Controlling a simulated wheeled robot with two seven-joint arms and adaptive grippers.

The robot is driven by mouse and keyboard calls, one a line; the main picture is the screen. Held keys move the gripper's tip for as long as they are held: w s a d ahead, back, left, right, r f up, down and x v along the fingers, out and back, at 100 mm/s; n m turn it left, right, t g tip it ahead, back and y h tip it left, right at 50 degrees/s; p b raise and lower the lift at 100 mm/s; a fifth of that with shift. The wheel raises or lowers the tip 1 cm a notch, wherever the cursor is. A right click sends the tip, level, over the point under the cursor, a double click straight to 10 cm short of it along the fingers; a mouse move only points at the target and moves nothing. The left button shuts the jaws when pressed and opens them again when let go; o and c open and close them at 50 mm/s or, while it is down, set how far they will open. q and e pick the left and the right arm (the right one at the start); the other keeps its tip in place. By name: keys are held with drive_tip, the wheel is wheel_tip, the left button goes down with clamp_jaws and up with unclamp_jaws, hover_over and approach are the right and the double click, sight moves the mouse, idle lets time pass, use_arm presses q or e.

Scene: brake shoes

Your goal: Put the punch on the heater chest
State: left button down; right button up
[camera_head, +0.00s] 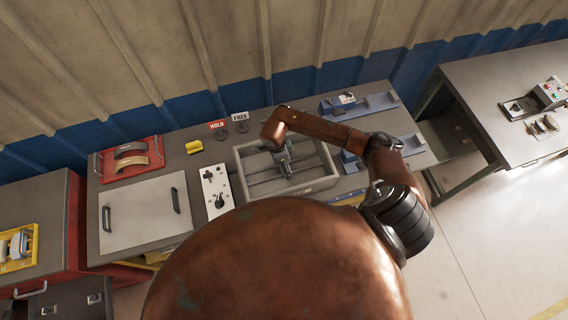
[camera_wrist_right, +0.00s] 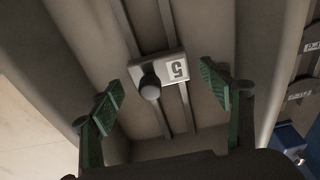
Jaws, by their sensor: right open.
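A pale block with a round dark knob and a label reading 5 (camera_wrist_right: 170,70) lies on rails inside a grey tray (camera_head: 320,185); it may be the punch, but I cannot be sure. My right gripper (camera_head: 284,158) is down in the tray. In the right wrist view my right gripper (camera_wrist_right: 165,95) is open, its green-padded fingers apart on either side of the block, with nothing between them gripped. A flat grey chest with two dark handles (camera_head: 140,212), likely the heater chest, is at the left of the bench. My left gripper is not in view.
A control panel with a knob (camera_head: 212,190) lies between chest and tray. A red tray with curved shoes (camera_head: 130,158), a yellow block (camera_head: 194,147) and the HOLD and FREE signs (camera_head: 240,118) stand behind. Blue fixtures (camera_head: 375,103) are at the right.

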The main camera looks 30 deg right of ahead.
sight(280, 167)
drive_tip(key=shift+r, duration=0.2)
wheel_tip(280, 167, up, 12)
drive_tip(key=a+b, duration=0.1)
drive_tip(key=b, duration=0.1)
drive_tip(key=shift+w+a+f+b, duration=0.15)
drive_tip(key=shift+w+a+b, duration=0.1)
drive_tip(key=shift+a+b, duration=0.1)
idle(0.3)
